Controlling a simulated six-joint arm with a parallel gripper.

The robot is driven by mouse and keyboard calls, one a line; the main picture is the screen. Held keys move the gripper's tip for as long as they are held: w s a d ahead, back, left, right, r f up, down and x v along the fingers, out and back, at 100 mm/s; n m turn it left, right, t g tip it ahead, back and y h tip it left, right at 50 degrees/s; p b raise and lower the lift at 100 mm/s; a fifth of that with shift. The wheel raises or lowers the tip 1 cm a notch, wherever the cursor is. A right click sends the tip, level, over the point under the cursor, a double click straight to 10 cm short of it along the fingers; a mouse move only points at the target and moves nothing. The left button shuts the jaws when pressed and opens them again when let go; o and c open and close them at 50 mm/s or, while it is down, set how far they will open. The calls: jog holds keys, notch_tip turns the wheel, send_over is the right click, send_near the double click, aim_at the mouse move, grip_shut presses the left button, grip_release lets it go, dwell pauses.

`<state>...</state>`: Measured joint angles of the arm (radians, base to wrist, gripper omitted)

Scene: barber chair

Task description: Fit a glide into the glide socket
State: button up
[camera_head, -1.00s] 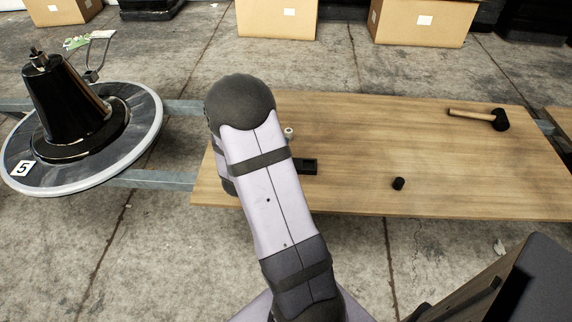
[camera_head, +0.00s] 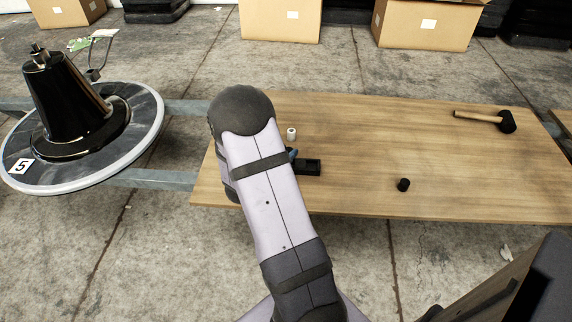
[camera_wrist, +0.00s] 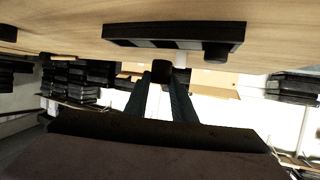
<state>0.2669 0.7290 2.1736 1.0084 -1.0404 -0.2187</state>
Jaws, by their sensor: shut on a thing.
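In the wrist view my gripper (camera_wrist: 160,84) is shut on a small dark block-like piece, likely a glide (camera_wrist: 161,72), held between its fingertips. A black tray with recesses (camera_wrist: 174,31) lies on the board close by, above the fingers in that view. In the head view the tray (camera_head: 307,167) shows beside my arm, which hides most of the gripper. A short black cylinder (camera_head: 403,185) stands on the board to the right of the tray. I cannot tell which part is the glide socket.
A small white cylinder (camera_head: 291,133) stands behind the tray. A mallet (camera_head: 484,118) lies at the board's back right. A round base with a black cone (camera_head: 66,105) and a label 5 is at left. The wooden board (camera_head: 400,145) is mostly clear.

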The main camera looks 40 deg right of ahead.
jog(key=shift+f+b, duration=0.8)
jog(key=shift+f, duration=1.1)
jog(key=shift+f, duration=0.1)
